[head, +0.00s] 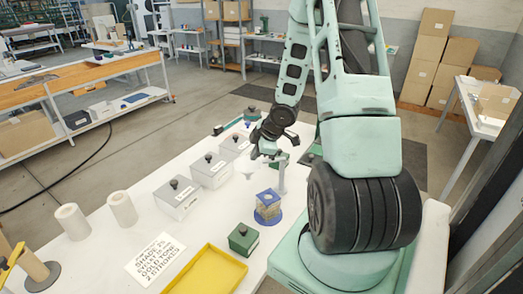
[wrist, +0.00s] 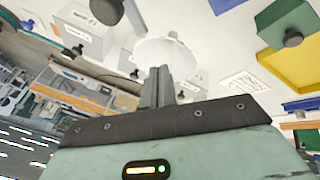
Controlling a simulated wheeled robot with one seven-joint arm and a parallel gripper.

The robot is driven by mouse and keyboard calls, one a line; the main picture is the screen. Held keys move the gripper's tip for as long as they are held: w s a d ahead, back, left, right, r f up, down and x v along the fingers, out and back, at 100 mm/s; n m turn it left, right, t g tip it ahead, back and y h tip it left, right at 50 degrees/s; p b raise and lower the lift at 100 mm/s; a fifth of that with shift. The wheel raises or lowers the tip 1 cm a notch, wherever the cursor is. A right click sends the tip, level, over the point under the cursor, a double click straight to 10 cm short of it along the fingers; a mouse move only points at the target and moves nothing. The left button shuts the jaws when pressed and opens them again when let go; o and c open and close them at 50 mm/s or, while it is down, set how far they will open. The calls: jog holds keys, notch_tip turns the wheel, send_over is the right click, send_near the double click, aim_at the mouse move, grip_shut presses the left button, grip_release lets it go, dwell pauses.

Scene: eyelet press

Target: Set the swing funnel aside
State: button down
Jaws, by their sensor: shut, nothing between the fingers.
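The swing funnel, a pale white bowl shape (wrist: 166,52), shows in the wrist view just beyond my fingertips. In the head view it is hard to pick out against the white table. My gripper (head: 256,154) is shut and empty above the table, by the grey post (head: 283,174) of the press. Its closed fingers also show in the wrist view (wrist: 158,84), overlapping the funnel's near edge. I cannot tell whether they touch it. A blue-topped, blue-based unit (head: 267,205) stands in front of the post.
White lidded boxes with black knobs (head: 178,200) line the table to the left. A green box (head: 243,239), a yellow tray (head: 206,272) and a printed card (head: 155,258) are nearer. Two white rolls (head: 122,208) stand at left. Bare table lies between the boxes and the blue unit.

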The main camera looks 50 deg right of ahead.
aim_at(248, 159)
jog(key=shift+w+d+f+p, duration=0.75)
jog(key=shift+w+d+f, duration=0.15)
jog(key=shift+w, duration=0.25)
jog(key=shift+w+d+f, duration=0.25)
jog(key=shift+w+f, duration=0.1)
jog(key=shift+w, duration=0.05)
jog(key=shift+w+d+m, duration=0.2)
jog(key=shift+m, duration=0.1)
jog(key=shift+w+d+h+b, duration=0.1)
jog(key=shift+w+h+b, duration=0.05)
jog(key=shift+h+b, duration=0.2)
jog(key=shift+w+d+m+h+b, duration=0.2)
jog(key=shift+w+d+m+h, duration=0.15)
jog(key=shift+d+m, duration=0.35)
jog(key=shift+w+d+m+h+b, duration=0.2)
jog(key=shift+w+d+m, duration=0.2)
jog(key=shift+d+m, duration=0.25)
jog(key=shift+w+d+m+h+b, duration=0.2)
jog(key=shift+w+d+m+h, duration=0.15)
jog(key=shift+d+m, duration=0.35)
jog(key=shift+w, duration=0.1)
